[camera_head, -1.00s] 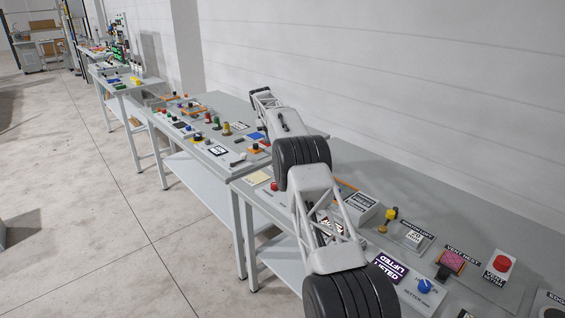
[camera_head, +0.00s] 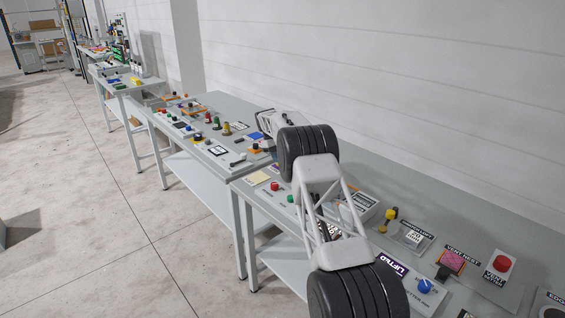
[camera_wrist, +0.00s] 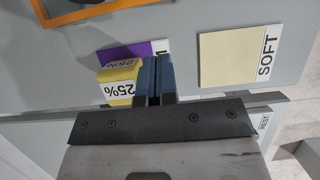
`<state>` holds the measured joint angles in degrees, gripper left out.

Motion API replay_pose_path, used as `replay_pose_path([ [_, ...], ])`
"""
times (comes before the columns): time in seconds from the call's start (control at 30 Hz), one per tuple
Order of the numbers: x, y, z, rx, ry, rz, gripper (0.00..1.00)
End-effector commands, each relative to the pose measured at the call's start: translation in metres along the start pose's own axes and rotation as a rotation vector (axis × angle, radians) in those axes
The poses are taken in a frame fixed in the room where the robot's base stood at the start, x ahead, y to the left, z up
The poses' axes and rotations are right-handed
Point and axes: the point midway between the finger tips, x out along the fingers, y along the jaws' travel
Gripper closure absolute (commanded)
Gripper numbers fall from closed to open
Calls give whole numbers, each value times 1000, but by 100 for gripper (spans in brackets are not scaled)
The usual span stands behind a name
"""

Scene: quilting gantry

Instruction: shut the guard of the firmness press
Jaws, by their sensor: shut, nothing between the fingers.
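My gripper (camera_wrist: 153,78) shows in the wrist view with its two blue fingers together and nothing between them. A yellow block marked 25% (camera_wrist: 122,82) appears right beside the left finger; I cannot tell if they touch. An orange-edged frame (camera_wrist: 85,12) with a dark inside lies at the top left, beyond the fingertips. I cannot tell whether it is the guard of the firmness press. In the head view my arm covers much of that part of the bench, and no press or guard can be clearly made out.
A cream pad marked SOFT (camera_wrist: 227,58) lies right of the fingers, and a purple patch (camera_wrist: 112,52) lies behind the yellow block. In the head view a red button (camera_head: 275,186) and a yellow-topped knob (camera_head: 391,214) stand on the bench. The wall runs behind.

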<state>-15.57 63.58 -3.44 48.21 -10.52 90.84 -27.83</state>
Motion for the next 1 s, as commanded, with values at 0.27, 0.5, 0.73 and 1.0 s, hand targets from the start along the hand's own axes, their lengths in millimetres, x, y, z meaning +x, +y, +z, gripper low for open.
replay_pose_path([
  [0.27, 10, 0, 21, 0, -1, 0, 100],
  [0.5, 15, 0, 34, 0, 0, 0, 100],
  [0.73, 17, 0, 37, 0, 0, 0, 100],
  [1.0, 17, 0, 37, 0, 0, 0, 100],
])
